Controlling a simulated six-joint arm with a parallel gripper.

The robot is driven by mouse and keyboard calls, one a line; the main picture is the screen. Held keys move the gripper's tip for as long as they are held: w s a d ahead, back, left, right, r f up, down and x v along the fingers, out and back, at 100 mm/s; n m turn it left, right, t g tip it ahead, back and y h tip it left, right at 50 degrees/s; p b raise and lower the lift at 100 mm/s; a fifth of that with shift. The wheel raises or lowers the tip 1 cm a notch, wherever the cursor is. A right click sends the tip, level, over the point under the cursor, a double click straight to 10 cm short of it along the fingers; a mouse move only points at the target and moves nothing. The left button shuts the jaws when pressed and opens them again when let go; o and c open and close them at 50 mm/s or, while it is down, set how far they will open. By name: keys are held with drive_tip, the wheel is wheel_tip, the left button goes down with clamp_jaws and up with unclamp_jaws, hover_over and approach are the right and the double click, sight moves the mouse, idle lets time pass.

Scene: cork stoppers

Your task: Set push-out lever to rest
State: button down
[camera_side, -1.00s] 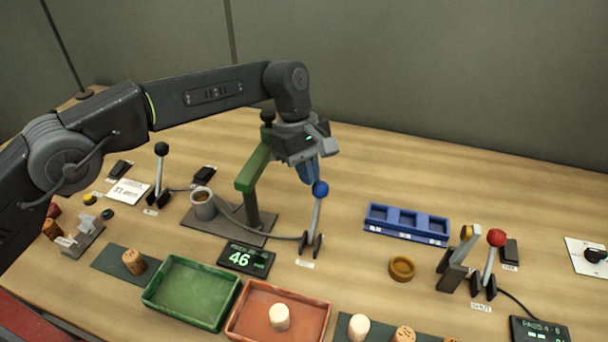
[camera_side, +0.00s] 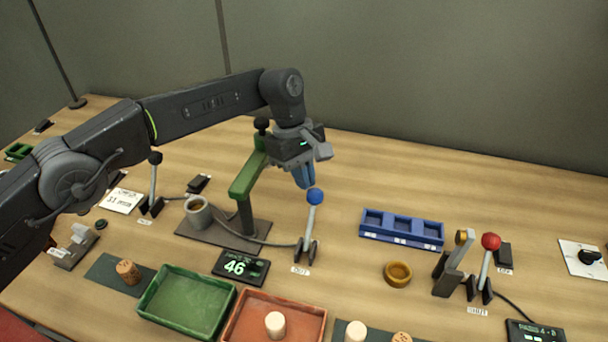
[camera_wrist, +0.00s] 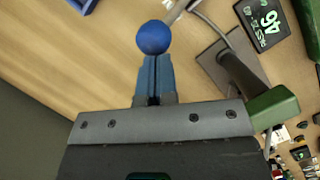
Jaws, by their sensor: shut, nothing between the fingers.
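The lever with the blue ball knob (camera_side: 315,196) stands on a small dark bracket, with a label that seems to read OUT (camera_side: 301,270) in front. Its grey rod is near upright, leaning slightly right in the side view. My gripper (camera_side: 304,183) points down just behind and left of the knob, its blue fingers shut and empty. In the wrist view the knob (camera_wrist: 153,37) sits right at the tips of the closed fingers (camera_wrist: 153,62). I cannot tell whether they touch.
A green-armed press (camera_side: 247,180) stands close left of the lever, with a grey cup (camera_side: 197,212). A display reading 46 (camera_side: 240,267), a green tray (camera_side: 190,302) and an orange tray (camera_side: 300,325) are in front. A blue rack (camera_side: 402,228) and a red-knobbed lever (camera_side: 490,242) are right.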

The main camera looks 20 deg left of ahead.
drive_tip(key=shift+r, duration=0.6)
